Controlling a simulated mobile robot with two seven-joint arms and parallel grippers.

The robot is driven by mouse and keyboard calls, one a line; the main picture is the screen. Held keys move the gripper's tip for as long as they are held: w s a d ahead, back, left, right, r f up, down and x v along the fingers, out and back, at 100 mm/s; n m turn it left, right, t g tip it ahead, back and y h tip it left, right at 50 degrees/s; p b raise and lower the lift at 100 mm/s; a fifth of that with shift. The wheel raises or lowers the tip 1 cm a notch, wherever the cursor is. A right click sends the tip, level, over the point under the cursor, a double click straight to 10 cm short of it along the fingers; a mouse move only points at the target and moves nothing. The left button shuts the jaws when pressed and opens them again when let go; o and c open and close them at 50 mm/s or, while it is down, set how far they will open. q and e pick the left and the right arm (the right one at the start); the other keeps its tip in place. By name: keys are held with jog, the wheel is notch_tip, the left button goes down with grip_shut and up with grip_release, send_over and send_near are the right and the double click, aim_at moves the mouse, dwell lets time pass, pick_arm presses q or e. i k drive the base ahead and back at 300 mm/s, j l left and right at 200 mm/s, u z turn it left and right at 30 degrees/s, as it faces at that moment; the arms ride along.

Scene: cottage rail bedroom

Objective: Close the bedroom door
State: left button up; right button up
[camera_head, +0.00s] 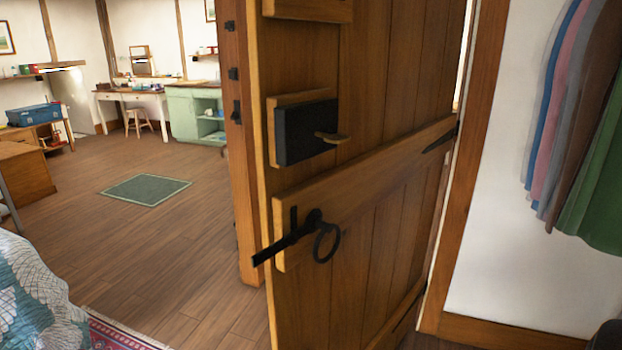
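The bedroom door (385,220) is a plank door of brown wood, standing open in the middle of the head view. Its free edge is on the left and its hinge side is on the right, by the right door post (467,170). A black ring handle (326,242) with a latch bar (285,243) sits on its lower rail. Above it is a black lock box (306,132) with a small knob. The left door post (241,150) with black metal fittings shows just beyond the free edge. Neither of my grippers is in view.
Clothes (570,110) hang on the white wall at right. A patterned bed cover (35,300) and a red rug (115,335) are at lower left. Beyond are open wooden floor, a green mat (147,189), and a green cabinet (194,115). A dark, unclear shape (606,337) is at bottom right.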

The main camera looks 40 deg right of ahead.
aim_at(381, 75)
jog(key=z, duration=1.6)
